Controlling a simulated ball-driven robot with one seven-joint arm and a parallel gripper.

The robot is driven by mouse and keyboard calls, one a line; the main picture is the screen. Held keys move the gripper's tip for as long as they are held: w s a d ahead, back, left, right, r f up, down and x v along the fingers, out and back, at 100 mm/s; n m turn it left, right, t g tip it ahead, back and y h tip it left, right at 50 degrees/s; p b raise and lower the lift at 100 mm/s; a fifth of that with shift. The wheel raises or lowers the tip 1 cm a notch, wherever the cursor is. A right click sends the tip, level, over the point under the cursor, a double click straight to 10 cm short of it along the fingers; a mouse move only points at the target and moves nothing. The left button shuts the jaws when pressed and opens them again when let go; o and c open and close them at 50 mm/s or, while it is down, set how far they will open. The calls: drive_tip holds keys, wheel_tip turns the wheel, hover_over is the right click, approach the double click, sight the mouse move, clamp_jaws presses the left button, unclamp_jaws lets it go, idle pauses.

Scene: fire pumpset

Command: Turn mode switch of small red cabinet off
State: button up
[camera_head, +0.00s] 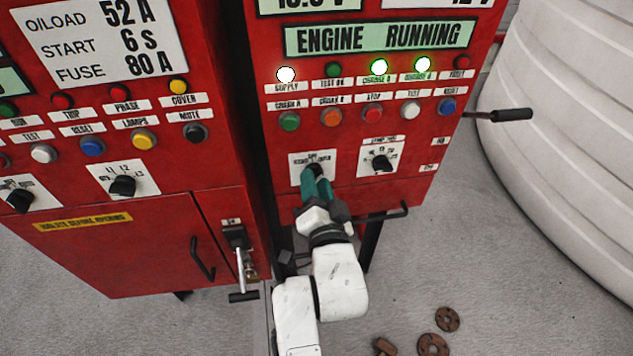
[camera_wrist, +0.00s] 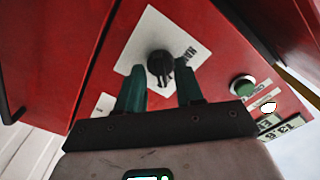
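The small red cabinet (camera_head: 348,140) stands right of centre in the head view, with a lit "ENGINE RUNNING" display. Its mode switch is a black rotary knob (camera_wrist: 160,64) on a white plate (camera_head: 298,158); "HAND" is legible on the plate in the wrist view. My gripper (camera_head: 313,172) is in front of this plate and hides most of the knob in the head view. In the wrist view my gripper (camera_wrist: 160,78) has its two green fingers apart, one on each side below the knob. Contact with the knob cannot be told.
A second black knob (camera_head: 381,162) sits just right of the plate. Push buttons (camera_head: 373,115) and lit lamps (camera_head: 379,67) line the panel above. A larger red cabinet (camera_head: 110,215) stands close on the left. A lever (camera_head: 512,115) sticks out at right.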

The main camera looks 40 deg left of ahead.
drive_tip(key=shift+a, duration=0.1)
drive_tip(key=shift+c, duration=0.4)
clamp_jaws()
drive_tip(key=shift+f, duration=0.1)
drive_tip(key=shift+w+n+b, duration=0.1)
drive_tip(key=shift+n+b, duration=1.5)
drive_tip(key=shift+n, duration=2.8)
drive_tip(key=shift+o, duration=0.4)
unclamp_jaws()
